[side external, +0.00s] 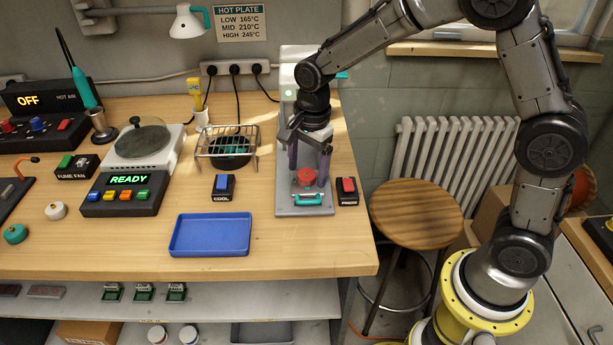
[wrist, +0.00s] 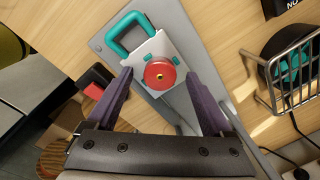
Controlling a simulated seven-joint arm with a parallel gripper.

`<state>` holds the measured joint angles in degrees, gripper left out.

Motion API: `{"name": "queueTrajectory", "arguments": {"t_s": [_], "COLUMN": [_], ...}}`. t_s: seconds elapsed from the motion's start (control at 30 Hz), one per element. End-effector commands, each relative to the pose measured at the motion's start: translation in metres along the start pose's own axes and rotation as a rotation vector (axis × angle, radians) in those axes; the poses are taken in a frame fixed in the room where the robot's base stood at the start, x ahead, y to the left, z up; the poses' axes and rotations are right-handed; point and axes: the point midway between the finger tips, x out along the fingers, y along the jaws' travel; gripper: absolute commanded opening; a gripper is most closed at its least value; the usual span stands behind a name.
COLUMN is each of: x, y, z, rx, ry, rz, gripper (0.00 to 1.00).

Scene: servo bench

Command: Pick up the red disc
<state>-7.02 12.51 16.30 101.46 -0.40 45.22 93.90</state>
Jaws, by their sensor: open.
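The red disc (side external: 306,176) sits on a light grey plate with a teal handle (side external: 308,199), on the base of the grey press (side external: 283,205). In the wrist view the red disc (wrist: 159,74) lies between my two fingers, nearer their tips, with a small brass-coloured dot at its centre. My gripper (side external: 308,170) points down over the press base, its purple fingers on either side of the disc. It is open, with a gap between each finger and the disc in the wrist view (wrist: 163,88). Whether the fingertips are level with the disc is hard to tell.
A black box with a red button (side external: 347,190) stands just right of the press. A box with a blue button (side external: 222,187) and a wire basket (side external: 227,147) stand to the left. An empty blue tray (side external: 210,235) lies at the front. The bench's right edge is close.

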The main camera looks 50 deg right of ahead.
Motion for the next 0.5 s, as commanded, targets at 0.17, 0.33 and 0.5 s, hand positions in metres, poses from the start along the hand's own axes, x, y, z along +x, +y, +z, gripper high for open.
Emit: {"name": "queueTrajectory", "arguments": {"t_s": [0.17, 0.33, 0.5], "x": [-0.0004, -0.0006, -0.0007], "y": [0.0000, 0.0000, -0.0001], "z": [0.0001, 0.0001, 0.0001], "rx": [0.000, 0.000, 0.000], "ry": [0.000, 0.000, 0.000], "rz": [0.000, 0.000, 0.000], "gripper": [0.64, 0.33, 0.02]}}
